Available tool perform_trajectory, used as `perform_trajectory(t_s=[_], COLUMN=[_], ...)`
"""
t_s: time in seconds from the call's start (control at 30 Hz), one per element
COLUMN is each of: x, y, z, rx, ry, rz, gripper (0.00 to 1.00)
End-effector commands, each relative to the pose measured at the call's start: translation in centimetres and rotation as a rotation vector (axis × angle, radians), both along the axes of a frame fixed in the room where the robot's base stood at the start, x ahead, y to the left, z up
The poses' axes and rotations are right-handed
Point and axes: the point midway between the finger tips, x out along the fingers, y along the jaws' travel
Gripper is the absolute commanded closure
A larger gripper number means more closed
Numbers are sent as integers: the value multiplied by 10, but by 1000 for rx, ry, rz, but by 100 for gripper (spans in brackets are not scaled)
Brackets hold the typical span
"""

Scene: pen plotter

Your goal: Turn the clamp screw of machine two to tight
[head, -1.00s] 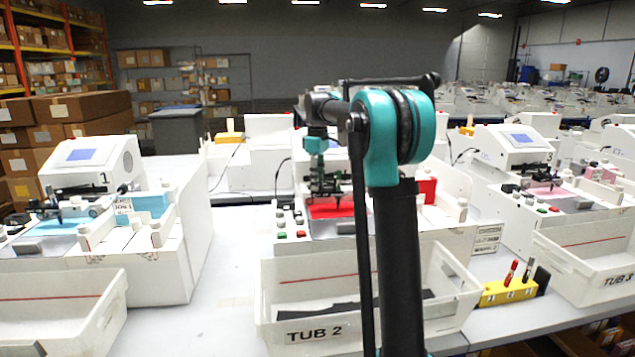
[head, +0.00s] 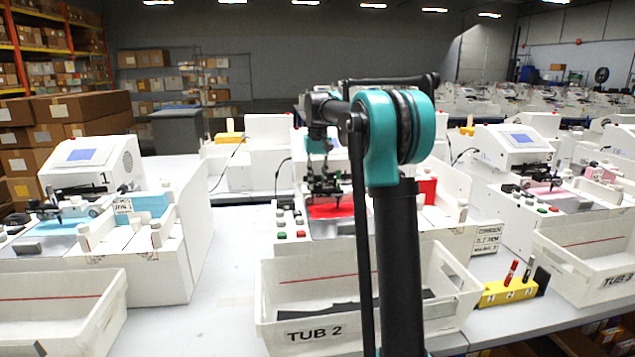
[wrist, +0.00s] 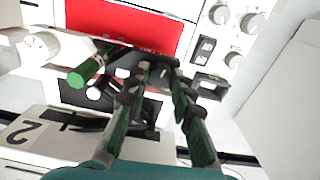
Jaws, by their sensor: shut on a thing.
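Machine two stands behind Tub 2 in the head view, with a white panel of buttons (head: 291,219) and a red sheet (head: 333,211) on its bed. The red sheet also shows in the wrist view (wrist: 125,27). My gripper (head: 325,187) is over the sheet at the machine's dark pen carriage. In the wrist view its fingertips (wrist: 160,66) are close together at the carriage, shut on a small part there, apparently the clamp screw, which the fingers mostly hide. A green-ended pen (wrist: 83,75) lies slanted in the carriage, left of the fingers.
Tub 2 (head: 292,337) stands in front of the machine with dark strips inside. Machine one (head: 88,165) is left, machine three (head: 512,148) right. A yellow pen block (head: 508,292) sits right of the tub. Bare table (head: 225,270) lies between machines one and two.

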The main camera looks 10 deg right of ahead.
Motion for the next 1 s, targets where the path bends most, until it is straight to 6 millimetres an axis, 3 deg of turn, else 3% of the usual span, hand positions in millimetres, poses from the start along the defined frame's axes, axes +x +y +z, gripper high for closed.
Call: perform_trajectory(t_s=[0.5, 1.0], x=[1, 1], y=[0, 0], z=[0, 0], rx=[0, 1], ry=[-2, -2], rz=[-458, -673], gripper=[100, 100])
